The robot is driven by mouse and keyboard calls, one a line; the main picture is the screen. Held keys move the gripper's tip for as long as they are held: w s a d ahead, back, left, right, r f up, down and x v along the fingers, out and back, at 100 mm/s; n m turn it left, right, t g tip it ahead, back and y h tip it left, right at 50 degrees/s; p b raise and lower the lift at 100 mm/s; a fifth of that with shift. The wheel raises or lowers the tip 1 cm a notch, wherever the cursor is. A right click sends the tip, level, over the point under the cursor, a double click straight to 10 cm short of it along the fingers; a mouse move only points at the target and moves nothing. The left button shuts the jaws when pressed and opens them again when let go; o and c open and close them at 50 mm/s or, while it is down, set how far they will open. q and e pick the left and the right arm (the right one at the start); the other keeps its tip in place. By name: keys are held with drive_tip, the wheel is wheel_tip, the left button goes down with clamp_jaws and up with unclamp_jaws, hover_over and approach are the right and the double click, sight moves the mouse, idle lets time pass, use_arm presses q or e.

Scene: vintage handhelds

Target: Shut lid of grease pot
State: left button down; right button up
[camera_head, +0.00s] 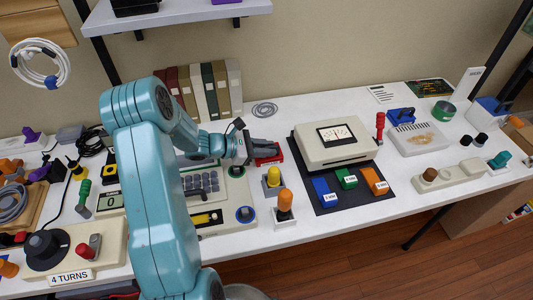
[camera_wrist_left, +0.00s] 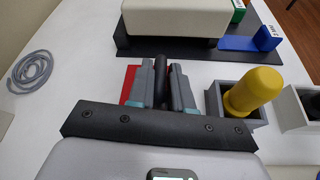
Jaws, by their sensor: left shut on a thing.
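My left gripper (camera_head: 258,152) reaches in from the left over the middle of the table. In the left wrist view its grey fingers (camera_wrist_left: 162,90) are shut on a dark upright-looking rod or handle (camera_wrist_left: 160,76). A flat red piece (camera_head: 270,156) lies at the fingertips; it also shows beside the left finger in the left wrist view (camera_wrist_left: 129,84). The fingers hide much of it, and I cannot tell whether the dark rod is joined to it. No grease pot or lid is clearly identifiable. My right gripper is not in view.
A yellow-knobbed holder (camera_head: 271,181) and an orange-handled one (camera_head: 285,204) stand close to the gripper. A cream meter (camera_head: 335,142) on a black mat (camera_head: 305,183) is just right. Books (camera_head: 208,92) and a grey cable coil (camera_head: 264,109) are behind.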

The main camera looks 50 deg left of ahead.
use_arm(q)
drive_tip(key=shift+a, duration=0.1)
idle(0.4)
drive_tip(key=c, duration=1.1)
unclamp_jaws()
drive_tip(key=shift+s, duration=0.1)
drive_tip(key=v, duration=1.6)
drive_tip(key=shift+s+r, duration=0.1)
drive_tip(key=shift+r, duration=0.05)
